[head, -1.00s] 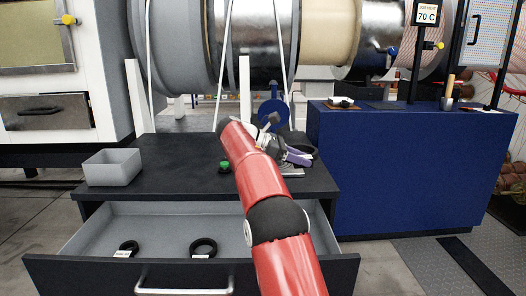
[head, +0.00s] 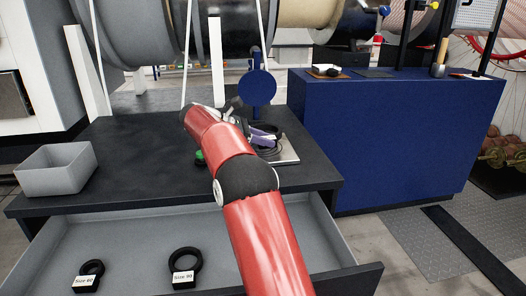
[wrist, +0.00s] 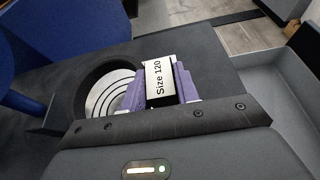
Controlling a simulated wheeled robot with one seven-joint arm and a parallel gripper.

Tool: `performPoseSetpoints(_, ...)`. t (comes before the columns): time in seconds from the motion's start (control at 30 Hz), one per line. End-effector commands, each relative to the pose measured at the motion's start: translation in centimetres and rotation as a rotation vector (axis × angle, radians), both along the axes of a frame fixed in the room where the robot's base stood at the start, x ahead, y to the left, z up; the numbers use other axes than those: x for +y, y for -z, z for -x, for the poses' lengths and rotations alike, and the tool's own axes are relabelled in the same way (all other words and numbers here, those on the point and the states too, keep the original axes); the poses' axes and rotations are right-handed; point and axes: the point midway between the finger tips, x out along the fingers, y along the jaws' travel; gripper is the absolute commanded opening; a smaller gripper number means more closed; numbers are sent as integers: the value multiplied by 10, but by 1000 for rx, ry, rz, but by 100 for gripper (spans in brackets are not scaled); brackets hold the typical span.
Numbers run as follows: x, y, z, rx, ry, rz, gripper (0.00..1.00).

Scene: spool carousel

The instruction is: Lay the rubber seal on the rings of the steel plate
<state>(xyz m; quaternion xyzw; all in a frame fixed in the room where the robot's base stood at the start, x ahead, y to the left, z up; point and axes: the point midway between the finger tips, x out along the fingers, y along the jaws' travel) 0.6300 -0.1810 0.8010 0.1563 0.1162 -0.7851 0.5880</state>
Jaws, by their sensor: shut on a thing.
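My gripper (wrist: 160,95) has purple fingers shut on the "Size 120" label block (wrist: 159,78) of the black rubber seal (wrist: 98,72). In the wrist view, pale concentric rings of the steel plate (wrist: 108,98) show through the seal's opening. I cannot tell whether the seal touches the plate or hangs just above it. In the head view, my gripper (head: 264,136) is at the right of the dark worktop, and a light edge of the plate (head: 289,156) shows below the seal. My red arm and the gripper hide part of both.
The open drawer (head: 130,235) holds two smaller labelled black seals (head: 89,272) (head: 184,262). A grey bin (head: 55,172) stands on the worktop's left. A green knob (head: 200,158) is beside my arm. A blue disc (head: 257,88) rises behind; a blue cabinet (head: 395,135) stands right.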

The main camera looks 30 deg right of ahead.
Motion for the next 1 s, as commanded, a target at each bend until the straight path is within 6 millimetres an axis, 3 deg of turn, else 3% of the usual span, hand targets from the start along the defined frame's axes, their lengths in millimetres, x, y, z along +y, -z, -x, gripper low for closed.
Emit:
performPoseSetpoints(0.27,0,35,0,1,-2,0,6)
performPoseSetpoints(0.47,0,37,0,0,-1,0,6)
performPoseSetpoints(0.5,0,37,0,1,0,-1,33)
performPoseSetpoints(0.63,0,37,0,1,0,-1,50)
performPoseSetpoints(1.0,4,34,-1,-1,-2,0,52)
